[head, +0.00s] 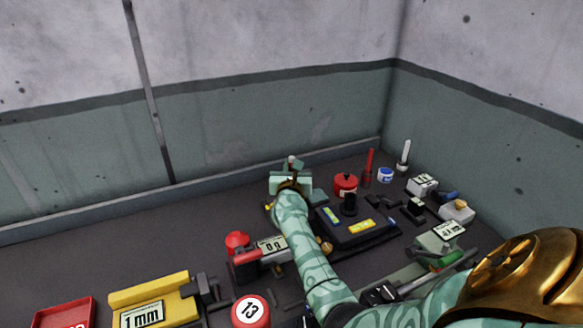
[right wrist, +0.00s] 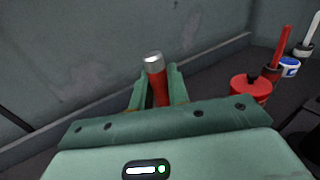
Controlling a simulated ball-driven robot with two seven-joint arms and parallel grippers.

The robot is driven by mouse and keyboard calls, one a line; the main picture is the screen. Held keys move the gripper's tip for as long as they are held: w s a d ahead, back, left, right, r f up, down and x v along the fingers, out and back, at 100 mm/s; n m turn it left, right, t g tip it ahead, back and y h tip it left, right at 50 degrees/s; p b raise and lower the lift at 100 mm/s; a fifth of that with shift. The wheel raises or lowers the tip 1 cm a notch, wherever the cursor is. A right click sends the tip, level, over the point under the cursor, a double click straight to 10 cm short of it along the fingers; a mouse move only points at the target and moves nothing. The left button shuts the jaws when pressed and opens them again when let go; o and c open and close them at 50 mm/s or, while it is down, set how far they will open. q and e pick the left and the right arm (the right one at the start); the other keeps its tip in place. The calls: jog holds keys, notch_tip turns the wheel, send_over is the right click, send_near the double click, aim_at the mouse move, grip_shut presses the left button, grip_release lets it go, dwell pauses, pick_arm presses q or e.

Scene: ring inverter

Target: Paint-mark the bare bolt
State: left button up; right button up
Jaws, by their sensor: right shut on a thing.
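My right gripper (head: 289,181) is at the far side of the bench, near the back wall, in the head view. In the right wrist view its two green fingers (right wrist: 157,88) are shut on a red cylinder with a silver end (right wrist: 156,76), which looks like a paint marker. The silver end points away from the palm. Only its pale tip shows above the gripper in the head view. I cannot make out the bare bolt; my right forearm and hand cover part of the bench. My left gripper is not in view.
A red can (head: 345,185), a red stick (head: 369,163) and a blue-white jar (head: 385,175) stand right of the gripper. A black unit (head: 378,236) with yellow labels lies nearer. A yellow holder (head: 178,285) and a red tray (head: 62,314) are front left. The back left bench is clear.

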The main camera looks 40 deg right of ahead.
aim_at(292, 157)
jog(key=shift+f+b, duration=0.4)
jog(key=shift+f, duration=0.2)
dwell(1.1)
dwell(0.5)
jog(key=shift+r+p, duration=2.25)
jog(key=shift+r, duration=0.4)
jog(key=shift+f, duration=0.1)
jog(key=shift+s+f, duration=0.1)
